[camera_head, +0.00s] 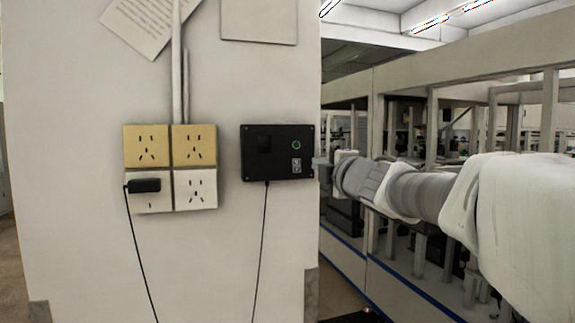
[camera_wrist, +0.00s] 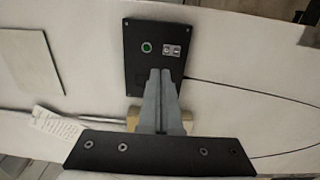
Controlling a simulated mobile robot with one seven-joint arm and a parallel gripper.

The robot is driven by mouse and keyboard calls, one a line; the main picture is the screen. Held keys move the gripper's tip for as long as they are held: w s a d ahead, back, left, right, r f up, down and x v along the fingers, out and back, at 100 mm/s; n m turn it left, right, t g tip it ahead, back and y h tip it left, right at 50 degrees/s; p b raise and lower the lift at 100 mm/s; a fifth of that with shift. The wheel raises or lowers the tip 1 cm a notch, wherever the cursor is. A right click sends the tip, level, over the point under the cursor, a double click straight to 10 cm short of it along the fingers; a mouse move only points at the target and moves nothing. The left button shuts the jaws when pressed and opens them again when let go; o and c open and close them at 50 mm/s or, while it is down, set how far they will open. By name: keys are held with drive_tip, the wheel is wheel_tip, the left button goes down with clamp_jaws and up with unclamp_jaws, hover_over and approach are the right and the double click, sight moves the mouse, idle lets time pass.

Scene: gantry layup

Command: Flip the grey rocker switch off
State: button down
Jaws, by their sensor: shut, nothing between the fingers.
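A black control box (camera_head: 255,170) is mounted on the pale wall panel. On its right side is a small grey rocker switch (camera_head: 296,164) below a green-ringed round button (camera_head: 296,145). In the wrist view the rocker switch (camera_wrist: 171,50) sits beside the green-ringed button (camera_wrist: 146,47). My gripper (camera_wrist: 160,72) is shut and empty, its fingertips overlapping the box in the picture, just below the switch. I cannot tell the gap to the box. In the head view my arm comes from the right and its end is close to the box's right edge. The rocker's on or off position is too small to tell.
Yellow sockets (camera_head: 146,146) and white sockets (camera_head: 195,189) are left of the box, with a black plug (camera_head: 144,185) in one. A cable (camera_head: 262,240) hangs from the box. A conduit (camera_head: 177,70) runs above the sockets. Metal framework (camera_head: 430,95) stands at the right.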

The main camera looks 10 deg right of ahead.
drive_tip(key=shift+s+d, duration=0.25)
drive_tip(key=shift+s, duration=1.05)
